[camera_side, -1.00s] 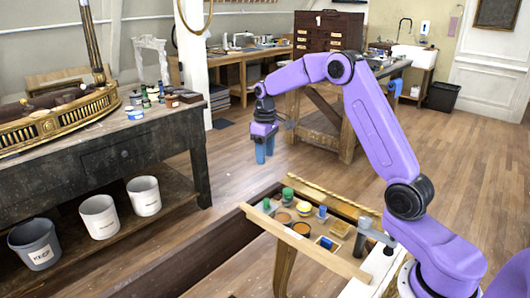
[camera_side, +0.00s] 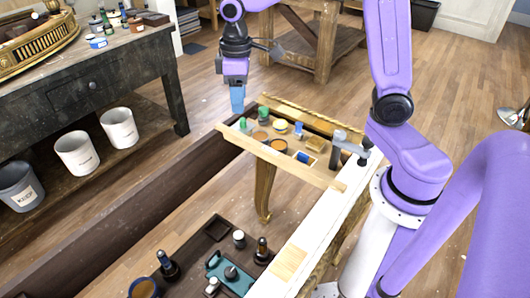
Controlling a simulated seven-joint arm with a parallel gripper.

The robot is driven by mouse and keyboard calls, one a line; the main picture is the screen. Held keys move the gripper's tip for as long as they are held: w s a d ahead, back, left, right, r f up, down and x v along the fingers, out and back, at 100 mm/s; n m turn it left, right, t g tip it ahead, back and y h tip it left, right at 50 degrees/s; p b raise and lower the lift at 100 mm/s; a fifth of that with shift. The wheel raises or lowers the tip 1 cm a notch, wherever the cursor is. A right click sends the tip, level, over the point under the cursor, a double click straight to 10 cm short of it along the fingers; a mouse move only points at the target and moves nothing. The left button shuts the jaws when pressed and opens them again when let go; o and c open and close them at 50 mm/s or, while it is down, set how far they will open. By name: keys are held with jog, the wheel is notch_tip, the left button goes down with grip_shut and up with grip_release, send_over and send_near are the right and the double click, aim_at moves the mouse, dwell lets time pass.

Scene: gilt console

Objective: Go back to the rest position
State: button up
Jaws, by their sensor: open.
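My gripper (camera_side: 237,98), with blue fingers, hangs pointing down from my purple arm. It is in the air near the far left corner of a wooden tray-like frame (camera_side: 325,180). The fingers overlap each other in this view and nothing shows between them. I cannot tell the exact height of the fingertips above these.
The frame holds several pots and a grey clamp-like tool (camera_side: 350,146). A gilt leg (camera_side: 265,185) stands below. A dark tray (camera_side: 217,228) with bottles lies in front. A dark workbench (camera_side: 90,85) with white buckets (camera_side: 120,128) is left. Open floor lies behind right.

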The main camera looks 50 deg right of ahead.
jog(key=s+f+n, duration=0.1)
jog(key=s+n, duration=0.4)
jog(key=s, duration=2)
jog(key=shift+s+f, duration=0.2)
jog(key=shift+d, duration=0.1)
